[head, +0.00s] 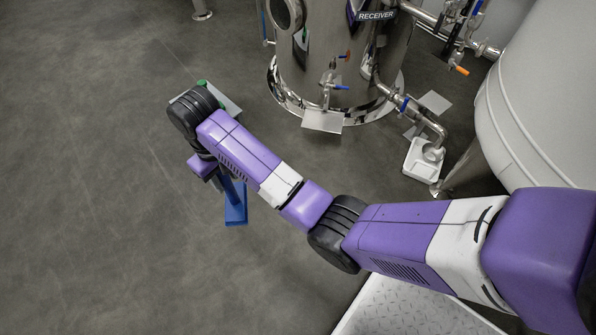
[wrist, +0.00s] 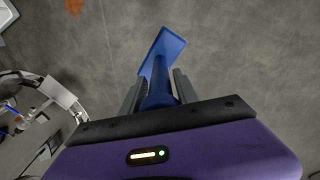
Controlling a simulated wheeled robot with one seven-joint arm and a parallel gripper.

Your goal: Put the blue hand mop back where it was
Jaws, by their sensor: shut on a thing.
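The blue hand mop (head: 236,207) hangs below my wrist in the head view, its flat blue end lowest and over the grey floor. In the wrist view the blue hand mop (wrist: 162,55) extends forward from between the two grey fingers. My gripper (wrist: 158,90) is shut on its shaft. In the head view my own wrist hides the fingers and the upper part of the mop. I cannot tell whether the mop's lower end touches the floor.
A steel tank marked RECEIVER (head: 345,50) stands beyond my arm, with valves and pipes. A white tray (head: 424,160) sits under a pipe outlet at its right. A large pale tank (head: 545,100) stands at the right. A grey panel (head: 222,98) lies partly behind my wrist. The floor at left is clear.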

